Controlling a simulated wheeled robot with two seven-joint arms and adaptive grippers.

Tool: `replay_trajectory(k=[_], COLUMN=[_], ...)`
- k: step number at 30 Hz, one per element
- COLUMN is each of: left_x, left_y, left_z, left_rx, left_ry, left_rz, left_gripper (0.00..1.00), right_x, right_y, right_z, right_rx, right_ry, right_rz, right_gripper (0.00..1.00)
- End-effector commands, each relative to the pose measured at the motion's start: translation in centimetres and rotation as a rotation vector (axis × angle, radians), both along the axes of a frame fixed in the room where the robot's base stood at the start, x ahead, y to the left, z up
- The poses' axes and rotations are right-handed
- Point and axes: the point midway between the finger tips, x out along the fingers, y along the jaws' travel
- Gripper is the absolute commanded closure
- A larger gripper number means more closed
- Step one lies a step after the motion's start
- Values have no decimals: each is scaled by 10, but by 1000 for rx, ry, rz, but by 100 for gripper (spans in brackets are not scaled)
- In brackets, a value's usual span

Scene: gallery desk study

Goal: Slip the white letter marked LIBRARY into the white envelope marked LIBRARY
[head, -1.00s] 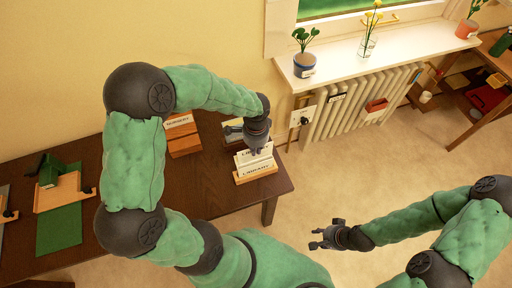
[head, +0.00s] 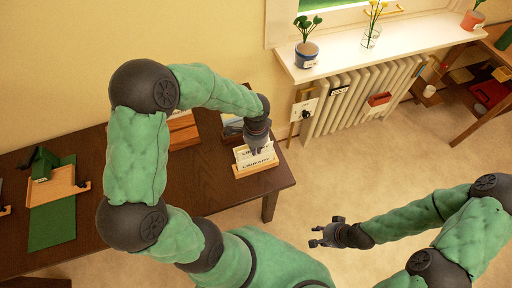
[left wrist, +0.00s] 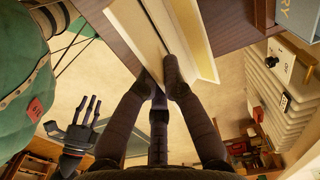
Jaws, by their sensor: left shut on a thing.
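My left gripper (head: 257,148) is over the right end of the dark desk, shut on the white LIBRARY letter (head: 243,153), whose print is partly covered by the fingers. The white envelope marked LIBRARY (head: 256,164) stands in a light wooden holder (head: 257,172) directly in front of and below the letter. In the left wrist view, the fingers (left wrist: 168,75) are at the edge of a pale sheet; whether the letter's lower edge is inside the envelope is hidden. My right gripper (head: 326,237) is open and empty over the floor, away from the desk.
A wooden holder (head: 184,135) stands left of the letter, and a dark box (head: 232,127) is behind my left gripper. A wooden tray (head: 60,187) lies on a green mat (head: 52,225) at the left. A radiator (head: 350,104) is beyond.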

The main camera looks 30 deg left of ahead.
Motion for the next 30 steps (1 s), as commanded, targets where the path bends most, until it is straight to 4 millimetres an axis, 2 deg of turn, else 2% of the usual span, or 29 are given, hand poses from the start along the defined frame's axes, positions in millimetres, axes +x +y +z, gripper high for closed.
replay_trajectory(k=[11, 12, 14, 25, 30], left_x=[0, 0, 0, 0, 2], left_y=[0, 0, 0, 0, 0], left_z=[1, 1, 1, 2, 20], left_rx=[0, 0, 0, 0, 2], left_ry=[0, 0, 0, -1, -6], left_rz=[0, 0, 0, 0, -1], left_gripper=[100, 80, 64, 64, 64], right_x=[0, 0, 0, 0, 0], right_y=[0, 0, 0, 0, 0], right_z=[0, 0, 0, 0, 0], right_rx=[0, 0, 0, 0, 0], right_ry=[0, 0, 0, 0, 0], right_rz=[0, 0, 0, 0, 0], right_gripper=[60, 60, 60, 60, 60])
